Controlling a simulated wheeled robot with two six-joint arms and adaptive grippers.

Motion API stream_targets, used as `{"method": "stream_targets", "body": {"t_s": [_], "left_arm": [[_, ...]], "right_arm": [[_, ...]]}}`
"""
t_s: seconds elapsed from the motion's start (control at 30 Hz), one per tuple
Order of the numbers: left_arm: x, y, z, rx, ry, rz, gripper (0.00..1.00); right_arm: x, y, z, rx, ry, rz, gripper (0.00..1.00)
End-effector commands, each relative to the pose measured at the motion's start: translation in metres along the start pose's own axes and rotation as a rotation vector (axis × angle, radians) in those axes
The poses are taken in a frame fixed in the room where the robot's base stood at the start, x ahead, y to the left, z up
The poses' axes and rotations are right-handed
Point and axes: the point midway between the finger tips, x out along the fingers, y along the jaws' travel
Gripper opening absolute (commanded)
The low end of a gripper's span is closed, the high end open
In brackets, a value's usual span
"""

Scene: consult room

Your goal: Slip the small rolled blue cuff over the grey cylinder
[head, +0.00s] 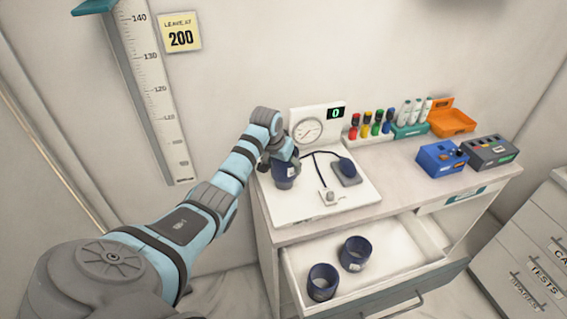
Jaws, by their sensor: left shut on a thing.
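A small rolled dark blue cuff (285,175) with a pale label is at the left part of the white board on the cabinet top. My left gripper (281,158) is shut on it from above and behind, and the fingers are partly hidden by the cuff and wrist. I cannot make out the grey cylinder; the cuff and gripper may hide it. I cannot tell whether the cuff is around anything or touches the board. My right gripper is not in view.
Below, an open drawer (405,262) holds two more blue cuffs (356,253). Coloured bottles (365,125), an orange bin (452,122) and a blue box (441,157) stand to the right.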

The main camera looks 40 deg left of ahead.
Motion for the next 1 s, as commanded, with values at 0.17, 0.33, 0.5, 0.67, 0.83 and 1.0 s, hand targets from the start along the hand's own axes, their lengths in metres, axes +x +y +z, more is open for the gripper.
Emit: {"method": "stream_targets", "body": {"t_s": [0.17, 0.33, 0.5, 0.67, 0.83, 1.0], "left_arm": [[0.005, 0.0, 0.002, 0.0, 0.001, 0.0, 0.35], [0.009, 0.0, 0.004, 0.0, 0.0, 0.0, 0.35], [0.013, 0.0, 0.005, 0.0, 0.0, 0.0, 0.35], [0.017, 0.0, 0.007, 0.0, -0.001, 0.0, 0.35], [0.02, 0.0, 0.009, 0.0, 0.0, 0.0, 0.35], [0.024, 0.0, 0.01, 0.0, 0.001, 0.0, 0.35]], "right_arm": [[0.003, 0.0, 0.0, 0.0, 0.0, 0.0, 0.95], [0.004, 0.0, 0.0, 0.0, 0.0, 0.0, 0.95], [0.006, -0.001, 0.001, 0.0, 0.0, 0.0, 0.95], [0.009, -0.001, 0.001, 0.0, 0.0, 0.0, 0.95], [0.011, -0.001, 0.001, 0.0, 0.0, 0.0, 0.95], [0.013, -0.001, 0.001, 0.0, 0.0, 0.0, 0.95]]}}
